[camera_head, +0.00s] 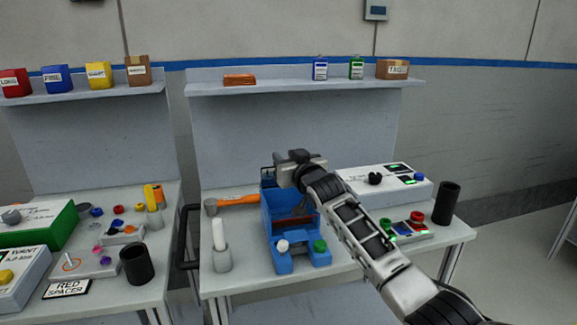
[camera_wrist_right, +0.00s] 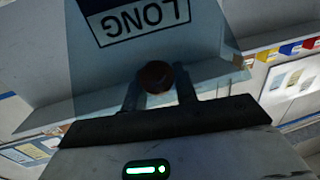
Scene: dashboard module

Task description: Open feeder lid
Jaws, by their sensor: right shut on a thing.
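The blue feeder (camera_head: 281,225) stands on the middle workbench, with a white knob and a green knob on its front. Its top shows open, with something reddish inside. My right gripper (camera_head: 287,168) is over the feeder's back end. A lid edge (camera_head: 267,174) shows beside it, raised at the back. In the right wrist view, a see-through bluish lid (camera_wrist_right: 205,55) with a "LONG" label fills the middle. My right gripper (camera_wrist_right: 158,92) is shut on its round brown knob (camera_wrist_right: 155,76). My left gripper is not in view.
Right are a white control box (camera_head: 390,184), a small button panel (camera_head: 412,229) and a black cup (camera_head: 447,203). A shelf (camera_head: 300,88) hangs behind.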

